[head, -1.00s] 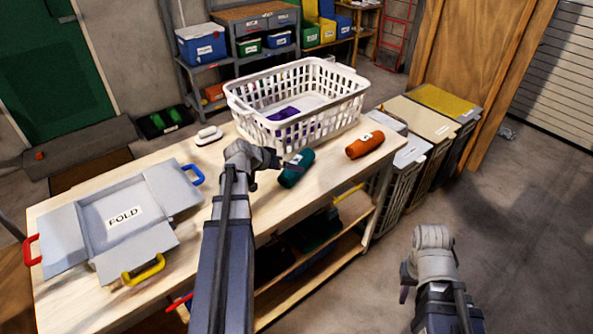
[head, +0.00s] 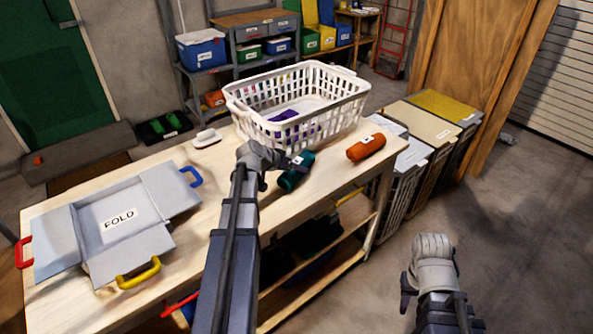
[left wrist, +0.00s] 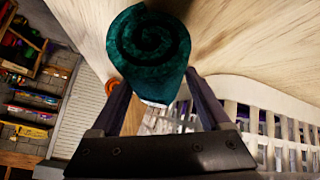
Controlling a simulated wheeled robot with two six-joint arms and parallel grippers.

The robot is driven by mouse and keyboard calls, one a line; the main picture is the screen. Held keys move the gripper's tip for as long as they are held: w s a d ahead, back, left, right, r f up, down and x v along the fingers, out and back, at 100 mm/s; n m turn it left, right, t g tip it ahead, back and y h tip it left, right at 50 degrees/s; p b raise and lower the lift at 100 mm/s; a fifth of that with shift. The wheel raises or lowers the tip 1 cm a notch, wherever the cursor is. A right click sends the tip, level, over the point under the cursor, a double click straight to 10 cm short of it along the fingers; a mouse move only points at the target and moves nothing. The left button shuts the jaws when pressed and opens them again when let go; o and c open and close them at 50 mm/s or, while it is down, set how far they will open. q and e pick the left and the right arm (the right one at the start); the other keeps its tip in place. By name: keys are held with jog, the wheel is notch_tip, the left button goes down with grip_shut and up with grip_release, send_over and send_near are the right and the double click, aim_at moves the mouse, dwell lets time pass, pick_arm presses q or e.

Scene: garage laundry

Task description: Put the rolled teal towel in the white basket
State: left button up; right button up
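The rolled teal towel (head: 295,172) lies on the wooden table in front of the white basket (head: 342,110). In the left wrist view its spiral end (left wrist: 150,48) is close to the camera. My left gripper (head: 294,164) is at the towel. In the left wrist view its two fingers (left wrist: 157,82) are spread, one on each side of the roll; whether they touch it is unclear. The basket's slatted wall (left wrist: 275,130) shows at the right there. My right gripper (head: 408,289) hangs over the floor right of the table; its fingers are mostly hidden.
A rolled orange towel (head: 366,147) lies right of the teal one. A grey folding board (head: 152,240) covers the table's left side, with a white brush-like item (head: 207,138) behind it. Purple cloth (head: 284,115) lies inside the basket. Lidded bins (head: 425,125) stand right of the table.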

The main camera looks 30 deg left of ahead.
pick_arm(q)
grip_shut()
dwell(0.4)
jog(key=shift+d+r, duration=0.1)
pick_arm(e)
jog(key=shift+r, duration=0.1)
